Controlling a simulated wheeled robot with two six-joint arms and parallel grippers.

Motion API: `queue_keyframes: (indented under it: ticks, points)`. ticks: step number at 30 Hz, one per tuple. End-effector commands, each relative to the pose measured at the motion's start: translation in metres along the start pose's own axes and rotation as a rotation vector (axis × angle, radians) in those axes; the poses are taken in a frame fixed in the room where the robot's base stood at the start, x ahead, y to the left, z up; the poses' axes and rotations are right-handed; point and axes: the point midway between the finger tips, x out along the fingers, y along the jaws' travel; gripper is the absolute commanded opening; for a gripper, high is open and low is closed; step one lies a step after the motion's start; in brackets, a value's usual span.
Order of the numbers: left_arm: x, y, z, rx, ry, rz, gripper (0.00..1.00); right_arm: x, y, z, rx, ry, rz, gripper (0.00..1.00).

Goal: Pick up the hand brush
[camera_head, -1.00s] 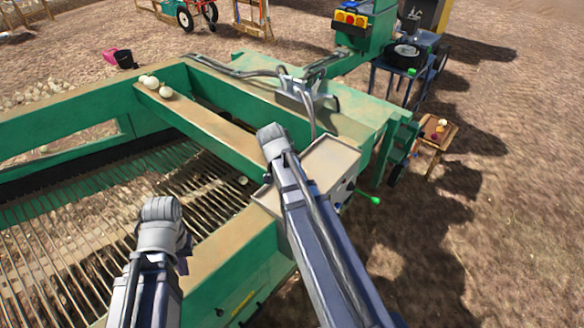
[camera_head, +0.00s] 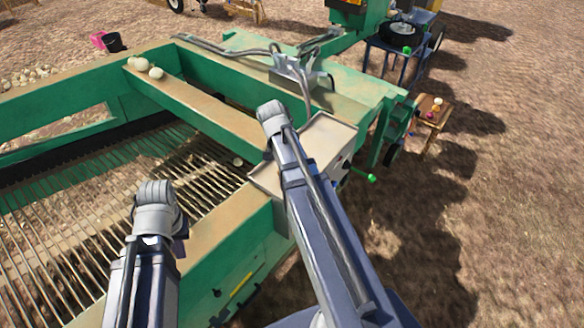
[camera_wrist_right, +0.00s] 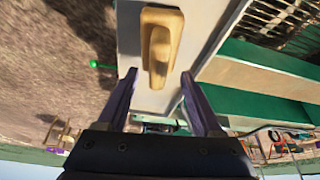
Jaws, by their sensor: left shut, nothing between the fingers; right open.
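The hand brush (camera_wrist_right: 160,45) shows in the right wrist view as a tan wooden block with a raised grip. It lies on a pale metal tray (camera_wrist_right: 130,42), which is also in the head view (camera_head: 332,133). My right gripper (camera_wrist_right: 160,77) is open and empty, its two purple fingers pointing toward the brush, one to each side of its near end. I cannot tell the exact gap to it. In the head view my right arm reaches over the tray and hides the brush. My left gripper (camera_head: 181,230) is shut and empty, mostly hidden by its wrist, near the green frame.
The green machine frame (camera_head: 205,125) surrounds a bed of metal rods (camera_head: 60,230) on the left. A green-tipped lever (camera_head: 371,178) sticks out beside the tray. A small wooden stool (camera_head: 432,112) stands at right on open dirt ground.

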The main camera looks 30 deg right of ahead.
Motion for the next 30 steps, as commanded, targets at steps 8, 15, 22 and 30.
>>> queue_keyframes:
  ticks: [8, 15, 22, 30]
  points:
    - [0.038, 0.004, -0.003, -0.003, 0.002, 0.0, 0.0, 0.04, 0.002, 0.003, 0.002, 0.0, 0.001, 0.68]
    - [0.039, 0.004, -0.003, -0.004, 0.002, 0.0, 0.0, 0.042, 0.002, 0.002, 0.0, 0.0, 0.0, 0.68]
    - [0.039, 0.004, -0.003, -0.004, 0.002, 0.0, 0.0, 0.042, 0.002, 0.002, 0.0, 0.0, 0.0, 0.51]
    - [0.039, 0.004, -0.003, -0.004, 0.002, 0.0, 0.0, 0.042, 0.002, 0.002, 0.0, 0.0, 0.0, 0.2]
